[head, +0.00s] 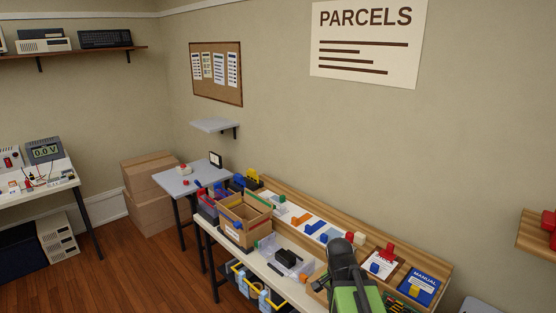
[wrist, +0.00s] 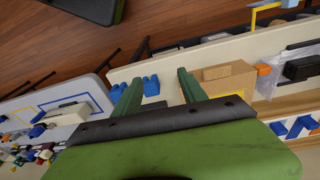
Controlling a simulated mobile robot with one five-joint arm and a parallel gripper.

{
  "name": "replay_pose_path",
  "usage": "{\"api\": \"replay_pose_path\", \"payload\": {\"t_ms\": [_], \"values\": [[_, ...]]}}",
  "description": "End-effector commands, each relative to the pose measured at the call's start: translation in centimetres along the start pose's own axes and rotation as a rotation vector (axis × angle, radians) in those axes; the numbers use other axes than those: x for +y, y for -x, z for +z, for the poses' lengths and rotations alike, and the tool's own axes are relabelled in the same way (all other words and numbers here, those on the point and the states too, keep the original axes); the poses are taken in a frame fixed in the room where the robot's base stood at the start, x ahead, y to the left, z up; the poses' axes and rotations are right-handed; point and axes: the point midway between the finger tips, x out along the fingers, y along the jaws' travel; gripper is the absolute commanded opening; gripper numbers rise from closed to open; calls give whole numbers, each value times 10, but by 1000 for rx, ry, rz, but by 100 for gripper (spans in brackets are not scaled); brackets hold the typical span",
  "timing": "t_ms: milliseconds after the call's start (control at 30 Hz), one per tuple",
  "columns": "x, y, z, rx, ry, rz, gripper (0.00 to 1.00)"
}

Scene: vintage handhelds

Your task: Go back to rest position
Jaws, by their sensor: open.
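My gripper (wrist: 161,78) shows in the wrist view with its two dark green fingers spread apart and nothing between them. A blue block (wrist: 151,86) appears in the gap beyond the fingers, on or near the bench edge; I cannot tell its distance. In the head view my green and black arm (head: 352,290) rises at the bottom, in front of the long bench (head: 262,262). The fingertips cannot be made out there.
The bench holds a cardboard box (head: 232,231), a clear tray with a black item (head: 288,258), coloured blocks and a blue manual (head: 419,285). A small grey table (head: 184,183) stands beyond its far end. Open wooden floor (head: 135,265) lies to the left.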

Motion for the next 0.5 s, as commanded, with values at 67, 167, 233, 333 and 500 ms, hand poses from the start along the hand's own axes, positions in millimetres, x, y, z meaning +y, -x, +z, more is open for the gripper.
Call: {"api": "replay_pose_path", "payload": {"t_ms": [67, 167, 233, 333, 500], "values": [[-23, 0, 42, -26, 237, -26, 49], [-30, 3, 64, -56, 494, -59, 49], [-28, 4, 68, -70, 637, -79, 49], [-29, 4, 73, -80, 805, -99, 49], [-29, 4, 73, -77, 942, -107, 49]]}}
